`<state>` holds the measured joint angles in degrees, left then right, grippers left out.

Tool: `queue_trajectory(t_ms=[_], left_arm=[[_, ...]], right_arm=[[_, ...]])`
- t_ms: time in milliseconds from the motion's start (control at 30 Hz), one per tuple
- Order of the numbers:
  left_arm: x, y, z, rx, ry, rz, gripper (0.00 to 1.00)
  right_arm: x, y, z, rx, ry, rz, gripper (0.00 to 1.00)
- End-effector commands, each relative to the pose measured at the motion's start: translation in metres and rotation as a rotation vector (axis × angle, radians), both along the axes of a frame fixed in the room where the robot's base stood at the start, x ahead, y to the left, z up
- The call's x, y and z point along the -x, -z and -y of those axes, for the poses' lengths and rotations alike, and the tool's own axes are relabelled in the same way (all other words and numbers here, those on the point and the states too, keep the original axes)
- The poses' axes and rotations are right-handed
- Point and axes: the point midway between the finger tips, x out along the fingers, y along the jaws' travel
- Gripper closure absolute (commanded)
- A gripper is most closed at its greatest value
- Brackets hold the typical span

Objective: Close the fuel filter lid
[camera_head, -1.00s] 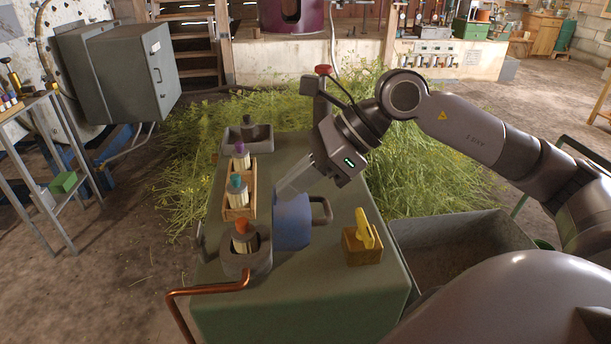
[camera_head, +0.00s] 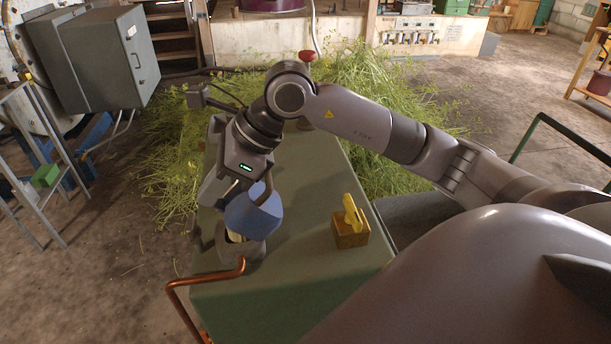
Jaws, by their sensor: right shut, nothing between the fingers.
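The blue lid (camera_head: 252,212) is tilted over the round grey filter housing (camera_head: 240,250) on the green machine top. A strip of cream filter cartridge (camera_head: 235,237) still shows between lid and housing, so the lid is partly raised. My right gripper (camera_head: 213,190) is shut and empty, its fingers just left of the lid's upper part. I cannot tell whether it touches the lid. The lid's handle is partly hidden by my gripper. My left gripper is out of view.
A yellow-handled valve on a brass block (camera_head: 350,236) stands right of the lid. A bent copper pipe (camera_head: 200,281) runs along the front left edge. The green top (camera_head: 295,240) between lid and valve is clear. My arm hides the far cartridges.

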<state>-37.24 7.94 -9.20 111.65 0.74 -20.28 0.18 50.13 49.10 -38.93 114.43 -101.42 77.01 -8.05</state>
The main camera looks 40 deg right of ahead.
Motion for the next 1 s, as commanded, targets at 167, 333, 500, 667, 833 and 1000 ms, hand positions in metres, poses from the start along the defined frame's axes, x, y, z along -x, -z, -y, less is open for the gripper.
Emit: queue_trajectory(t_ms=[167,333,500,667,833,1000], left_arm=[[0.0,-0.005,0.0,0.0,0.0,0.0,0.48],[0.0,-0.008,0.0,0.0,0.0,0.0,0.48],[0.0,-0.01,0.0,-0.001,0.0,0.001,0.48],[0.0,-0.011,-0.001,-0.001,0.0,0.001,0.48],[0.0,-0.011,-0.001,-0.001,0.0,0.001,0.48],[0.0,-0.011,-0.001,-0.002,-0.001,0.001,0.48]], right_arm=[[-0.008,0.01,-0.013,0.041,-0.001,-0.027,1.0],[-0.013,0.019,-0.021,0.132,0.001,-0.083,1.0],[-0.016,0.027,-0.026,0.192,0.002,-0.12,1.0],[-0.017,0.031,-0.028,0.222,0.002,-0.138,1.0],[-0.018,0.032,-0.028,0.232,0.002,-0.145,1.0],[-0.018,0.033,-0.028,0.232,0.003,-0.145,1.0]])
